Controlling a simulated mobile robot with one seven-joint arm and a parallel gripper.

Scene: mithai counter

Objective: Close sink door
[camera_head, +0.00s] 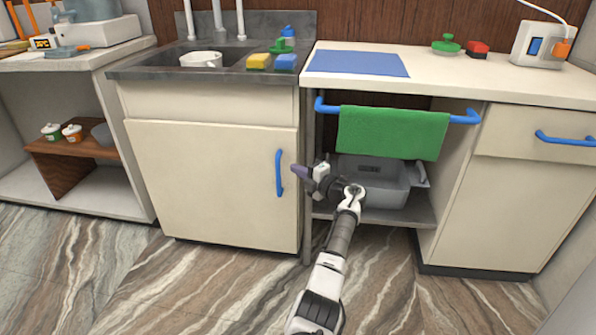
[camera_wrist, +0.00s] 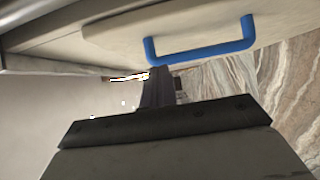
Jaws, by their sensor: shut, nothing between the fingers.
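The sink door (camera_head: 205,185) is a cream panel below the sink, with a blue vertical handle (camera_head: 279,173) near its right edge. It looks closed or nearly closed; I cannot tell whether a small gap remains. My gripper (camera_head: 299,173) is shut and empty, just right of the handle, pointing left toward the door's right edge. In the wrist view the shut fingers (camera_wrist: 158,88) are close below the blue handle (camera_wrist: 200,50), with the door face (camera_wrist: 180,20) behind it. I cannot tell whether the fingertips touch the door.
An open bay right of the door holds a grey bin (camera_head: 372,180); a green towel (camera_head: 392,132) hangs on a blue rail above it. A cream cabinet with a blue-handled drawer (camera_head: 535,140) stands farther right. The marbled floor (camera_head: 210,285) before the door is clear.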

